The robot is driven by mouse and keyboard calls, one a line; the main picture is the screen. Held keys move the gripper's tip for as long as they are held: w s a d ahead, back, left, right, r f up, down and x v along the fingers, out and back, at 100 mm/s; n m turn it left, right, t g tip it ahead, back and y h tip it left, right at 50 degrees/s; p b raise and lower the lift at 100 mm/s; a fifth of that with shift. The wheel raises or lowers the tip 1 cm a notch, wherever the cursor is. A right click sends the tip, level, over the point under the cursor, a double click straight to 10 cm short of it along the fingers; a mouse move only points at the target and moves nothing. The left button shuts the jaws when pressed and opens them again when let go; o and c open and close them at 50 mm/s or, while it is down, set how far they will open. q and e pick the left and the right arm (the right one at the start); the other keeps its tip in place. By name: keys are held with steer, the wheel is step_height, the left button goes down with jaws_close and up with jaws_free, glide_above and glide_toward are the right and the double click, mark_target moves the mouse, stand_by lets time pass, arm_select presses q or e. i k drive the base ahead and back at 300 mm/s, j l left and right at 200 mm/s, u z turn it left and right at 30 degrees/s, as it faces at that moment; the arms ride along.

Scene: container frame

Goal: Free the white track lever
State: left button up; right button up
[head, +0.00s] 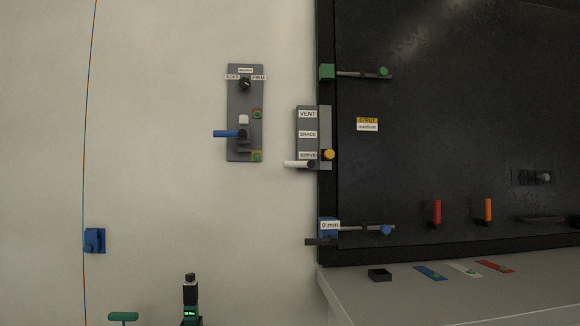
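A white lever (298,163) sticks out to the left at the foot of a grey plate (325,125) labelled VENT, SHADE and a partly covered word starting "SERV". Its dark pivot end is beside that lowest label. A yellow knob (329,154) sits just right of the pivot, at the dark frame's edge. A second grey panel (236,98) to the left carries a black dial (245,83), a small white knob (243,119) and a blue lever (226,134) pointing left. I cannot tell how the white lever is held. Neither of my grippers is in view.
A dark framed panel (440,110) fills the right, with green (384,71) and blue (386,230) knobbed arms and red (437,212) and orange (488,210) handles. A pale ledge (400,300) holds coloured strips. A blue block (95,240) is by a cable. A black device (190,296) stands below.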

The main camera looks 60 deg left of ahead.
mark_target(311, 164)
steer(key=k+j, duration=0.15)
steer(key=j, duration=0.25)
steer(key=k+j, duration=0.15)
steer(key=j, duration=0.25)
steer(key=k+j+z, duration=0.1)
steer(key=j, duration=0.35)
steer(key=k+j, duration=0.15)
steer(key=j, duration=0.25)
